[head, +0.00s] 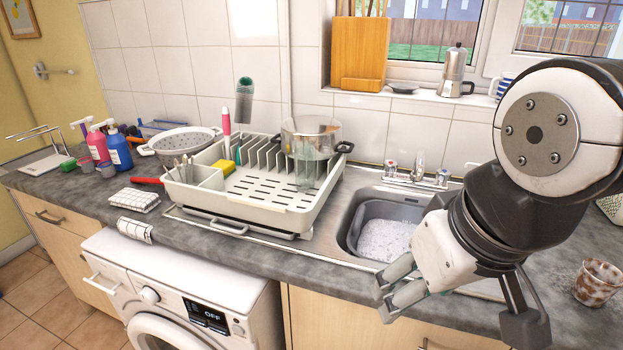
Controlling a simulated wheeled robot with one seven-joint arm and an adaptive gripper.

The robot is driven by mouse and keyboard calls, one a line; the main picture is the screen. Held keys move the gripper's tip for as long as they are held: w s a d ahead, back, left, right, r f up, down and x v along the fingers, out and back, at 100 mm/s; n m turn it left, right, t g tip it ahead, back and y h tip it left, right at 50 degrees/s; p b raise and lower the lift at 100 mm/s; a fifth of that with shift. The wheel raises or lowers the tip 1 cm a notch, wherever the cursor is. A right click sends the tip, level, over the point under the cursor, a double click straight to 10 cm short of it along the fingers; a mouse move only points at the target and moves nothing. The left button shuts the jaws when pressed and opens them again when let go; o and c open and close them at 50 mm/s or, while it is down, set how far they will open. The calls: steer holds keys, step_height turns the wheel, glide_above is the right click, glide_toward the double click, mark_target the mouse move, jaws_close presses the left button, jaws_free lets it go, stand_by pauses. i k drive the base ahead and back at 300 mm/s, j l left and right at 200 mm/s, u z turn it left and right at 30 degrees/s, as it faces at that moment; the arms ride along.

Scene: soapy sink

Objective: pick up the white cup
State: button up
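A whitish cup with brown stains or patches (598,284) stands on the counter at the far right of the head view. No plain white cup shows clearly. My gripper (388,293) hangs over the front edge of the sink, well to the left of the stained cup, with its fingers pointing left. My arm hides part of the counter and the sink's right side.
The sink basin (353,222) holds suds. A dish rack (262,222) with a pot (311,137) and a glass (305,170) stands left of it. A moka pot (455,72) and a striped mug (503,86) are on the windowsill. The tap (418,168) rises behind the sink.

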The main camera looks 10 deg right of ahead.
mark_target(597, 282)
steer(key=z, duration=1.7)
